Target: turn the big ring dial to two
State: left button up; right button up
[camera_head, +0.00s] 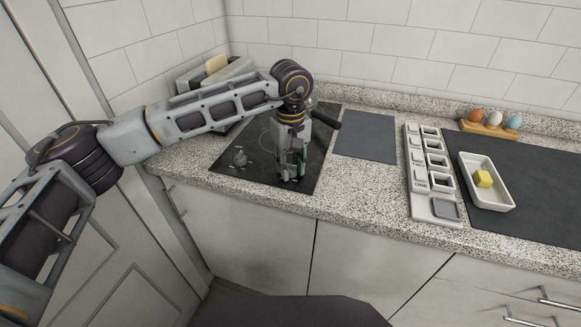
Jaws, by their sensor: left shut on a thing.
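A black hob (226,163) with faint burner rings is set in the speckled counter. My left gripper (291,177) points down at the hob's front right part and is shut on a dial there, mostly hidden by the fingers. Which number this dial points at cannot be read. A second small grey dial (240,158) stands free on the hob to the left. My right gripper is not in view.
A toaster with bread (216,66) stands behind my left arm. A dark pan handle (326,120) shows behind the gripper. To the right are a dark mat (365,136), a labelled rack (415,190), a white dish (497,199) with a yellow block and an egg holder (490,128).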

pick_arm(q)
jog(key=m+b, duration=0.1)
jog(key=m, duration=0.3)
jog(key=shift+m, duration=0.4)
jog(key=m, duration=0.4)
jog(key=shift+m, duration=0.6)
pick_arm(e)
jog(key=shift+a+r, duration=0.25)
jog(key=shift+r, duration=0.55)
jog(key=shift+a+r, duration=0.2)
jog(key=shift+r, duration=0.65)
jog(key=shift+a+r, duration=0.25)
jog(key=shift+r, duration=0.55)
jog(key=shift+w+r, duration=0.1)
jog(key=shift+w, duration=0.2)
pick_arm(q)
jog(key=o, duration=0.8)
jog(key=shift+c, duration=0.2)
jog(key=shift+o, duration=1.3)
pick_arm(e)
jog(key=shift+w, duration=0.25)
